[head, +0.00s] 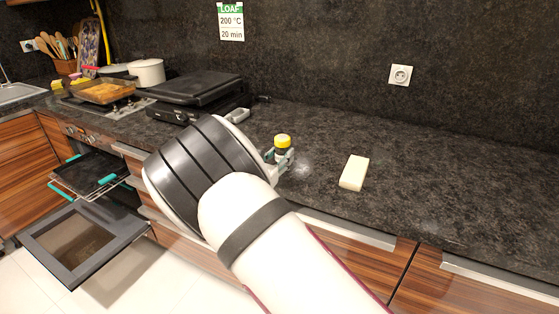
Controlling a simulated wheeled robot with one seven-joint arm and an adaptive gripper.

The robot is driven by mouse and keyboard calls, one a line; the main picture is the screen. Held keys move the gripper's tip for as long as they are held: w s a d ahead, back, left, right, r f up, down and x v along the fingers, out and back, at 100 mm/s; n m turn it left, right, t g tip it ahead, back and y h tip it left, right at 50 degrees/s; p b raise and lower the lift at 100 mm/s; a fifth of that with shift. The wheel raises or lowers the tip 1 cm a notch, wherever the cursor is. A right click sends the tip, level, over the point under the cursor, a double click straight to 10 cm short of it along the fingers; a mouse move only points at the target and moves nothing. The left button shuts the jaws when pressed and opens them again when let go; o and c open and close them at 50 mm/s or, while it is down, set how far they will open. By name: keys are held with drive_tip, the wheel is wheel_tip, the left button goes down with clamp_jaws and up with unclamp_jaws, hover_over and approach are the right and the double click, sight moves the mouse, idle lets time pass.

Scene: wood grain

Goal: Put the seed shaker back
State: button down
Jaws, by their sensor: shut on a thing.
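The seed shaker (282,141) has a yellow lid and a dark body, and it is upright. My gripper (284,157) is shut on it, over the dark counter near its front edge. The lower part of the shaker is hidden by the fingers and my arm. I cannot tell whether its base touches the counter.
A cream block (354,173) lies to the right on the counter (450,205). A black grill (195,95) stands to the left. Further left are a white pot (147,72) and a glass dish (104,92). The oven door (85,243) hangs open. The right counter is clear.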

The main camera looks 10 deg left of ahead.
drive_tip(key=shift+f, duration=0.65)
drive_tip(key=shift+f, duration=0.1)
drive_tip(key=c, duration=1)
unclamp_jaws()
drive_tip(key=shift+f, duration=0.1)
drive_tip(key=shift+s+a+r, duration=0.1)
drive_tip(key=shift+s+r, duration=0.1)
drive_tip(key=v, duration=1.1)
drive_tip(key=shift+s, duration=0.3)
